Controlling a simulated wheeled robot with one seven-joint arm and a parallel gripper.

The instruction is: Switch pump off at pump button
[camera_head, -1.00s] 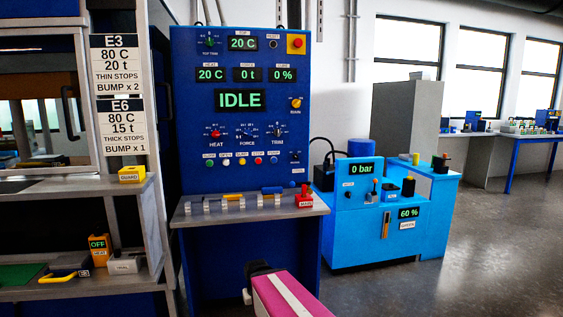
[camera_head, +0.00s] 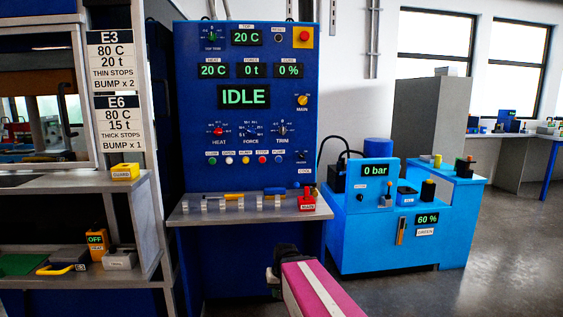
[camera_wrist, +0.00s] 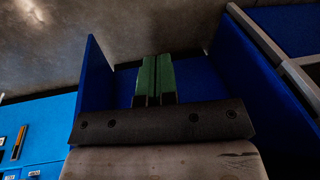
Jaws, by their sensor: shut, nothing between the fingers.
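The pump button (camera_head: 278,160) is a small blue button at the right end of a row of coloured buttons on the tall blue press panel (camera_head: 193,110). The panel's large display (camera_head: 244,97) reads IDLE. My gripper (camera_head: 271,272) is low in front of the panel, well below the button and apart from it; its fingers are mostly hidden behind my magenta arm. In the wrist view my gripper (camera_wrist: 155,76) shows two green fingers side by side, shut and empty, with blue panels behind. The button is not seen in the wrist view.
A grey shelf with levers (camera_head: 240,212) and a red box (camera_head: 307,199) juts out below the buttons. A light-blue bath unit (camera_head: 380,245) reading 0 bar stands at the right. A shelf rack (camera_head: 75,184) is at the left. Open floor (camera_head: 510,255) lies at the right.

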